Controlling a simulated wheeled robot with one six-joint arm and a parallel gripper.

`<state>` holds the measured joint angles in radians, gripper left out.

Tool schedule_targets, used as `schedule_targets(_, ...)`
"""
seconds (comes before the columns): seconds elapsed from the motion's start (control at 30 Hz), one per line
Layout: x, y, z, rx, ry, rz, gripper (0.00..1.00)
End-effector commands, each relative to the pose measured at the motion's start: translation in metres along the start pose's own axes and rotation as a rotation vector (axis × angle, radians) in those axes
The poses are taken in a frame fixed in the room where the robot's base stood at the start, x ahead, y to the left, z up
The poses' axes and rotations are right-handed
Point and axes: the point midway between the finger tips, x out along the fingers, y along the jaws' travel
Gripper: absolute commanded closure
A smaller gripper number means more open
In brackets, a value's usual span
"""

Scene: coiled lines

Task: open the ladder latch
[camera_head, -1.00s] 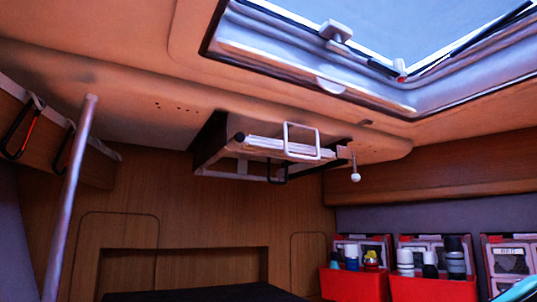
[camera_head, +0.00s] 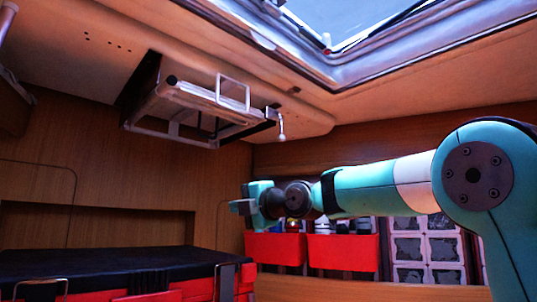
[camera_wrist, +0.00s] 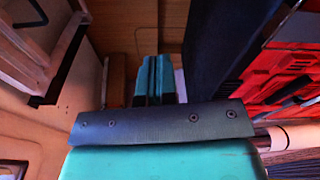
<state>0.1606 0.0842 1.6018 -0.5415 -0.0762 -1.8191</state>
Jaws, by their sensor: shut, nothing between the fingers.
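The folded ladder (camera_head: 195,97) is stowed in a recess in the sloping ceiling, with a pale wire loop on its front. A short latch lever with a pale round knob (camera_head: 281,137) hangs down at the ladder's right end. My gripper (camera_head: 240,206) is below the latch and to its left, apart from it, and points left. In the wrist view my two teal fingers (camera_wrist: 154,80) are together with nothing between them. I cannot make out the latch in the wrist view.
Red bins (camera_head: 342,251) with bottles stand behind my arm. A black-topped bench (camera_head: 110,264) with red parts lies below my gripper. The skylight frame (camera_head: 330,70) is overhead. Open air lies between my gripper and the ladder.

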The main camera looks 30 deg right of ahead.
Motion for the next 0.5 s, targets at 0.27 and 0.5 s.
schedule_targets(0.27,-0.011,0.059,0.105,-0.764,-0.357,0.341,1.00)
schedule_targets(0.5,-0.044,0.094,0.148,-1.211,-0.659,0.449,1.00)
